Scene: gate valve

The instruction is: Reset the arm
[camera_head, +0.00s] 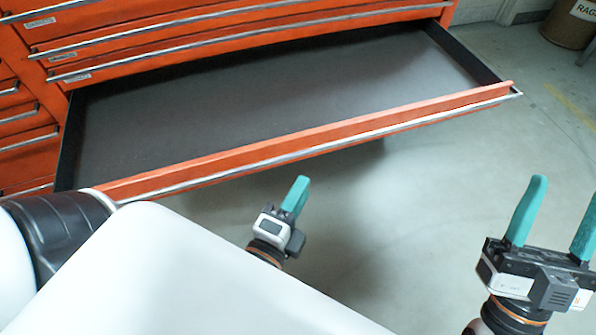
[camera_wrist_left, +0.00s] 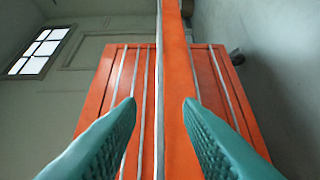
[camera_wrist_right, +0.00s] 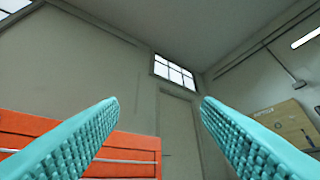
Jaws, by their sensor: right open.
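An orange tool cabinet (camera_head: 200,22) has one wide drawer (camera_head: 250,100) pulled open, and its dark interior is empty. The drawer front (camera_head: 320,147) has a metal handle strip along it. My left gripper (camera_head: 300,182) points up, in front of the drawer and apart from its front edge. Its teal fingers overlap in the head view. In the left wrist view (camera_wrist_left: 159,102) they stand apart, with the drawer edge (camera_wrist_left: 174,100) beyond the gap. My right gripper (camera_head: 566,195) is at the right, open and empty, clear of the drawer. Its fingers are also apart in the right wrist view (camera_wrist_right: 160,102).
Bare grey floor (camera_head: 400,210) lies in front of and right of the drawer. A brown bin labelled RAGS (camera_head: 570,24) stands at the far top right. Walls, windows and a wooden board (camera_wrist_right: 288,125) show in the wrist views.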

